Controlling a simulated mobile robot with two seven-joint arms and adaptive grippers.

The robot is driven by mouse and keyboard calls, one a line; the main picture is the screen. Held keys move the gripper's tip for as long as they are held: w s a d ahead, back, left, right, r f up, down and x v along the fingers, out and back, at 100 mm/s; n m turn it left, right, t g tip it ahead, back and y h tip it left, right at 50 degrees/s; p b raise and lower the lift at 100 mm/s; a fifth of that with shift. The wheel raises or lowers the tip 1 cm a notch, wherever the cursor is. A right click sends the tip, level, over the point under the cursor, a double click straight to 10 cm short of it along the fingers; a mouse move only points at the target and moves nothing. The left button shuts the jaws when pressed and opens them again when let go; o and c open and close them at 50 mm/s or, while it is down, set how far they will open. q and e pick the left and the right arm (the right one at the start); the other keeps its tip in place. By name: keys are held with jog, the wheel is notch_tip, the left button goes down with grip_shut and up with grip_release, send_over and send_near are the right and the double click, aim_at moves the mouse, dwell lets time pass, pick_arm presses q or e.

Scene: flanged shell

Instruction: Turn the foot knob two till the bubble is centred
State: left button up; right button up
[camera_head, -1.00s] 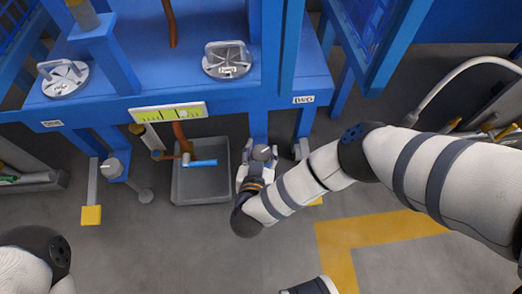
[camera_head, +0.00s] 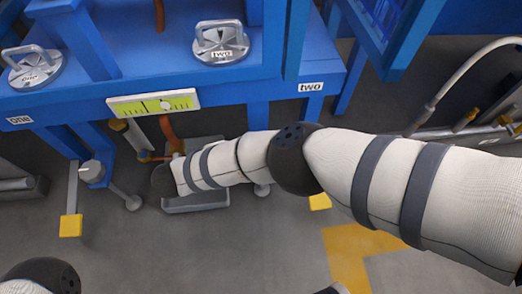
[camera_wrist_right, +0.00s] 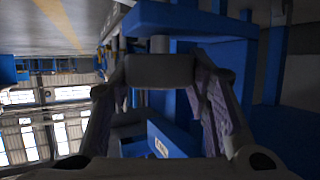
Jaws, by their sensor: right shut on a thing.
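The green bubble level (camera_head: 125,106) is fixed to the front of the blue frame. Its bubble (camera_head: 165,104) sits to the right of the middle. A tag reading "two" (camera_head: 311,87) marks the right side of the frame. Foot knob two is hidden behind my right arm in the head view. In the right wrist view, my right gripper (camera_wrist_right: 160,88) is shut on a grey, blocky knob (camera_wrist_right: 160,70) between its fingers. In the head view, the right gripper is hidden behind its own wrist. My left gripper is out of view.
A grey tray (camera_head: 197,205) lies on the floor, partly behind my right arm. Round metal plates with handles (camera_head: 221,42) sit on the blue frame (camera_head: 250,90).

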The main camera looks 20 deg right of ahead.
jog(key=shift+f+m+g+b, duration=0.1)
jog(key=shift+m+g+b, duration=0.6)
jog(key=shift+g, duration=0.1)
jog(key=o, duration=1.2)
